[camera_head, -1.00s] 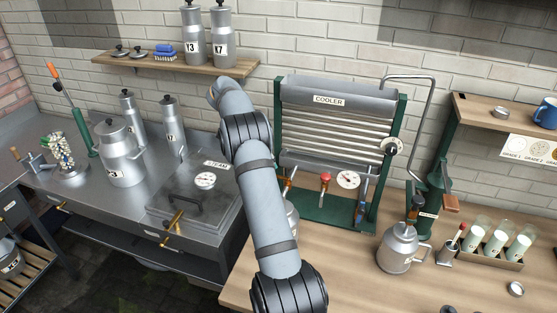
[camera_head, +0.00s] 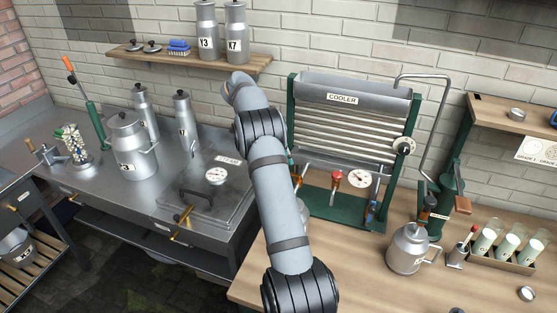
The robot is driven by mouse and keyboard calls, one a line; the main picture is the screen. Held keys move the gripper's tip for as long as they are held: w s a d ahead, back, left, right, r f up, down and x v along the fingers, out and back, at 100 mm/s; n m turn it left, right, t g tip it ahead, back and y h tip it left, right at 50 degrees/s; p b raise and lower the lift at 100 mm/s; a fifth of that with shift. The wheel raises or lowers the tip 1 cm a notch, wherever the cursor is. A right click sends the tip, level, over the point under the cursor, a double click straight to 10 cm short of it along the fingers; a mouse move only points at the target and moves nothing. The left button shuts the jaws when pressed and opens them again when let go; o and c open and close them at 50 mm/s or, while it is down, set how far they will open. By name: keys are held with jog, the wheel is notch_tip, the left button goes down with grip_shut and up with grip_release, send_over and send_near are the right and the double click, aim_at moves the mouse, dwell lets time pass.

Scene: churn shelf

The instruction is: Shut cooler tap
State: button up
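The cooler (camera_head: 345,121) is a ribbed metal panel in a green frame, standing on the wooden worktop and labelled COOLER. Low on its front is a red-topped tap-like fitting (camera_head: 337,179) beside a white dial gauge (camera_head: 360,179). A round dark-and-white knob (camera_head: 403,146) sits on its right side. A small orange-handled fitting (camera_head: 301,173) shows at its lower left, partly behind my arm. I cannot tell which fitting is the cooler tap or whether it is open. My arm rises in front of the cooler's left edge; my gripper is hidden behind it.
A metal can (camera_head: 409,248) stands on the worktop in front of the cooler's right side. A rack of white-filled tubes (camera_head: 508,257) is farther right. A steam-labelled metal vat (camera_head: 207,193) lies left of my arm. The front middle of the worktop is clear.

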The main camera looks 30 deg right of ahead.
jog(key=shift+r, duration=0.1)
jog(key=v, duration=0.7)
jog(key=shift+r, duration=0.2)
jog(key=shift+a, duration=0.1)
jog(key=shift+f, duration=0.1)
